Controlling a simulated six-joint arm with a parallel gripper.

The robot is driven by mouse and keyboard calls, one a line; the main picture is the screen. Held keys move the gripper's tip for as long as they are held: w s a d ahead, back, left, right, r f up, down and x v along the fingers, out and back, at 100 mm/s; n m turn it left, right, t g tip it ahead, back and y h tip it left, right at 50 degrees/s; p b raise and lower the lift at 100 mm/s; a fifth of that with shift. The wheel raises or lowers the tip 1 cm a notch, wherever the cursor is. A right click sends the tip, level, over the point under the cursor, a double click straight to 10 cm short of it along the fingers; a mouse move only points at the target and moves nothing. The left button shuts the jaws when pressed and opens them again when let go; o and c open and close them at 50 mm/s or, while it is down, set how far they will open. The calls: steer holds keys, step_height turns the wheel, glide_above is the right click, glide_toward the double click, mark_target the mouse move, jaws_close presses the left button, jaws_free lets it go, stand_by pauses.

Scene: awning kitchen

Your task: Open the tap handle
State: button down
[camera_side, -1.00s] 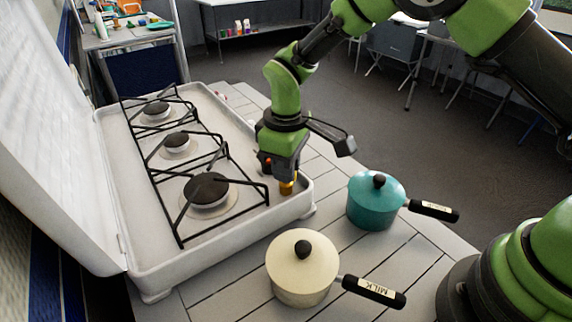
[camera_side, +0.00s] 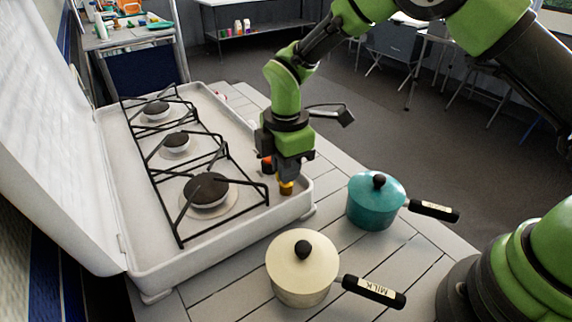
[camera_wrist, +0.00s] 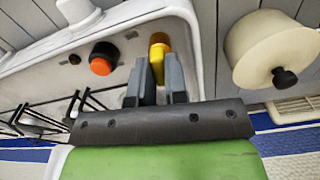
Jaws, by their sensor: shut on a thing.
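The tap handle (camera_side: 286,188) is a small yellow-brass piece at the near right corner of the white stove (camera_side: 235,226). In the wrist view the yellow handle (camera_wrist: 159,42) shows between and just beyond the fingertips. My gripper (camera_side: 285,179) points down over that corner and is shut on the handle. In the wrist view the gripper (camera_wrist: 158,66) has its two grey fingers on either side of the handle. The fingers hide part of the handle, so its exact angle is hard to tell.
A black knob with an orange face (camera_wrist: 101,61) stands beside the handle. Black pan grates (camera_side: 225,155) cover the burners. A cream pot (camera_side: 300,262) and a teal pot (camera_side: 374,204) stand on the slatted table near the stove's corner.

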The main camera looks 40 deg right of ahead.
steer(key=shift+n, duration=0.6)
steer(key=c, duration=1.1)
jaws_free()
steer(key=shift+c, duration=0.2)
steer(key=shift+r, duration=0.1)
step_height(320, 180, up, 10)
